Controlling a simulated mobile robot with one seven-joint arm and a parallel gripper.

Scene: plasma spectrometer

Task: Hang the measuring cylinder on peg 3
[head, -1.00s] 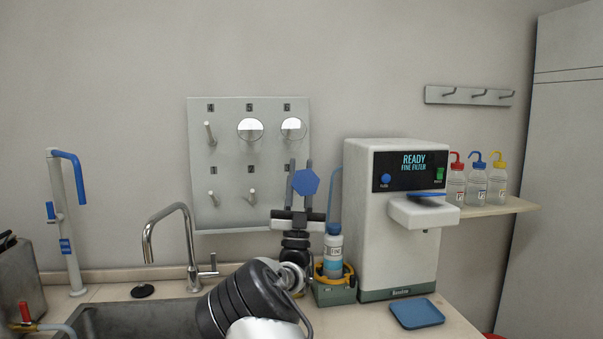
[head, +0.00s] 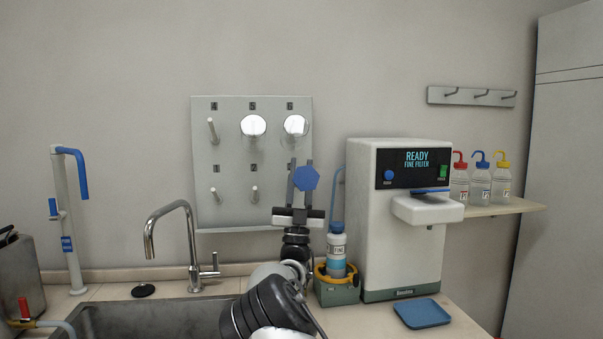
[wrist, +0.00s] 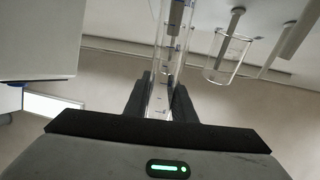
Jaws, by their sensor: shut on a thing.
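The measuring cylinder shows its blue hexagonal base (head: 306,178) facing the head camera; its clear tube (wrist: 165,85) points away toward the pegboard in the wrist view. My gripper (head: 301,180) is shut on the tube, in front of the lower right of the white pegboard (head: 230,207). Peg 3 is hidden behind my gripper and the blue base in the head view. In the wrist view a grey peg (wrist: 176,14) lines up with the tube's far end; I cannot tell whether it is inside the tube or behind it.
Round glassware hangs at peg 5 (head: 253,125) and peg 6 (head: 295,124); peg 4 (head: 213,131) and the two lower-left pegs are bare. A white dispenser (head: 385,245) and a bottle (head: 336,247) stand close on the right. The faucet (head: 188,235) is left.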

